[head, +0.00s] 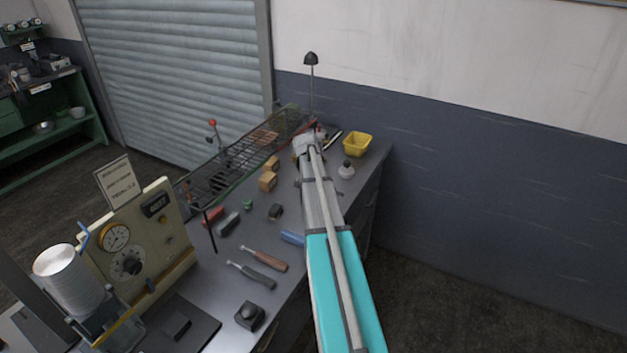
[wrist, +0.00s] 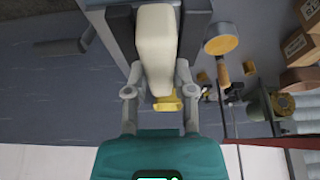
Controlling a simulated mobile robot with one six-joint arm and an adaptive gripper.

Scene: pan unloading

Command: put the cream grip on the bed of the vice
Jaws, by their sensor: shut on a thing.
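The cream grip (wrist: 155,45) is a pale, elongated, rounded piece between the two grey fingers of my gripper (wrist: 157,88) in the wrist view. My gripper is shut on it. In the head view my gripper (head: 308,145) is over the far end of the bench, and the grip cannot be made out there. A dark grey block with a blue-grey edge (wrist: 197,22) shows behind the grip in the wrist view. I cannot tell whether it is part of the vice, or whether the grip touches it. The vice's bed is not clearly visible in either view.
A yellow bin (head: 357,144) stands at the bench's far right corner, beside a small white-and-dark knobbed thing (head: 346,171). A wire rack (head: 235,160) runs along the left edge. Wooden blocks (head: 268,181) and several hand tools (head: 264,260) lie on the bench. A gauge panel (head: 140,245) stands nearer.

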